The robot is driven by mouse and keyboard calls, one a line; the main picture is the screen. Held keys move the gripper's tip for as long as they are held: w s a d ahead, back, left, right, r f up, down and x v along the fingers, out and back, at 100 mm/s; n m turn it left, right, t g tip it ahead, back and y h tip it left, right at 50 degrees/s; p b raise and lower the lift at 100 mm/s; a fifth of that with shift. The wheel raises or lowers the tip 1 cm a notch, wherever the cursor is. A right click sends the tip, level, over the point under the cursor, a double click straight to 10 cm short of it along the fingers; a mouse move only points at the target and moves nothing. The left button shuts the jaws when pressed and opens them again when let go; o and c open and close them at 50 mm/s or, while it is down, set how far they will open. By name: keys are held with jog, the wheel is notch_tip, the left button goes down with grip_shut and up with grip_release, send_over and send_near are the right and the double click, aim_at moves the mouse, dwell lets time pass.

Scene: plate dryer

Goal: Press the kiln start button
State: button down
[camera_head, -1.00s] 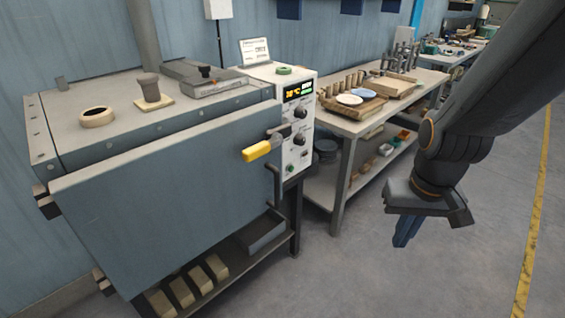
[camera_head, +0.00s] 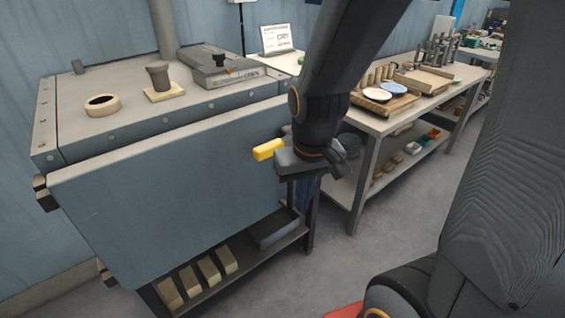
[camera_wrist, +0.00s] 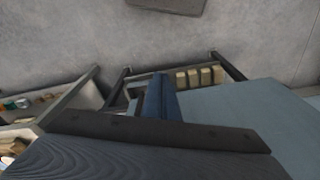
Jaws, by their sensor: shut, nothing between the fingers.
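The kiln (camera_head: 165,185) is a large blue-grey box at the left of the head view, with a yellow handle (camera_head: 268,149) at its front right. My arm crosses in front of the control box at the kiln's right side, so its panel and the start button are hidden. My gripper (camera_head: 310,165) is in front of that side, just right of the yellow handle. In the wrist view, its blue fingers (camera_wrist: 160,82) are together and empty. The kiln also shows there (camera_wrist: 245,125), at the lower right. I cannot tell how far the fingers are from the panel.
A shelf under the kiln holds several tan bricks (camera_head: 208,270). A workbench (camera_head: 375,126) with plates and boards stands to the right. A ring (camera_head: 102,105) and a plug (camera_head: 158,78) sit on the kiln top. Open floor (camera_head: 385,240) lies in front of the bench.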

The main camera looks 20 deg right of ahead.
jog(key=shift+w, duration=0.2)
jog(key=w+d+f+m+t+b, duration=0.1)
jog(key=w+d+f+m, duration=0.2)
jog(key=w+d, duration=0.3)
jog(key=w+d+f+m+t+h+b, duration=0.1)
jog(key=w+d+f+m, duration=0.3)
jog(key=w, duration=0.6)
jog(key=w+d+f+m+t+b, duration=0.2)
jog(key=w+d+f+m+t, duration=0.1)
jog(key=w+d, duration=0.5)
jog(key=shift+d+f+m+h, duration=0.35)
jog(key=shift+f+m, duration=0.35)
jog(key=shift+m, duration=0.3)
